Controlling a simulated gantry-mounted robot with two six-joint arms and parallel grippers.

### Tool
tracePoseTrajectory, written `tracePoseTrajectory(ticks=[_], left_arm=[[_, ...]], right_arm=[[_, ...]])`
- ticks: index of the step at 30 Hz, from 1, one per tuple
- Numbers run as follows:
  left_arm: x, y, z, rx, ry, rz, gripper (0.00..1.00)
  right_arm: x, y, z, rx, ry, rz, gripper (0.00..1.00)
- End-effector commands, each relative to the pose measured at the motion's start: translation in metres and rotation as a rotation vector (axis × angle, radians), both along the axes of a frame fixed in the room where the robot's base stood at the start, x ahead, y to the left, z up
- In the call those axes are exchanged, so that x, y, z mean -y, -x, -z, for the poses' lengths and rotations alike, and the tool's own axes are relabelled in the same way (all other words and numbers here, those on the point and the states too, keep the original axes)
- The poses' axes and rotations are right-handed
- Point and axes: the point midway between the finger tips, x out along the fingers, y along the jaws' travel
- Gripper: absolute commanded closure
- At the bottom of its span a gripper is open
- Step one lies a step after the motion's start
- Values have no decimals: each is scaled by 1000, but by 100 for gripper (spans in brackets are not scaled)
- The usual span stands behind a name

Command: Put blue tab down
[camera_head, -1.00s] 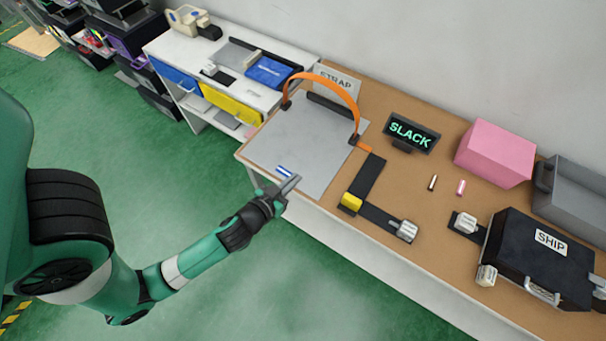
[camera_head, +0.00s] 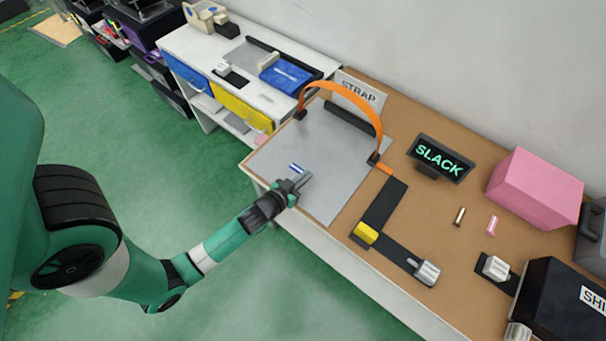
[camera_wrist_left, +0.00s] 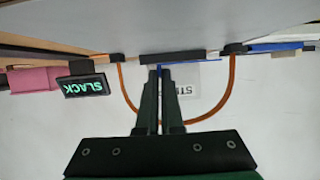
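My left gripper (camera_head: 307,178) is over the front part of the grey plate (camera_head: 333,196). A thin blue strip shows behind the fingertips in the left wrist view. The orange strap (camera_head: 345,86) arches over the plate's far side. My right gripper is out of view.
A sign reading SLACK (camera_head: 440,158) stands right of the plate. A yellow block (camera_head: 366,232) sits on a black track, with a grey knob (camera_head: 427,271) nearby. A pink box (camera_head: 535,188) and a black case (camera_head: 565,300) are farther right. A white side table (camera_head: 190,45) stands left.

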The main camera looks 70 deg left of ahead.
Motion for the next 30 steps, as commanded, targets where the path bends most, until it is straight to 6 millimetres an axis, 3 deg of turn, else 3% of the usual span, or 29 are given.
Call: tracePoseTrajectory(ticks=[7,13,24,30], left_arm=[[-2,-3,10,3,1,3,100],[-4,-2,45,2,1,-1,100],[-4,-2,46,2,1,-2,100],[-4,-2,45,1,0,-1,67]], right_arm=[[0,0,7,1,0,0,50],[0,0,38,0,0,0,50],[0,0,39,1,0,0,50],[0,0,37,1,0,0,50]])
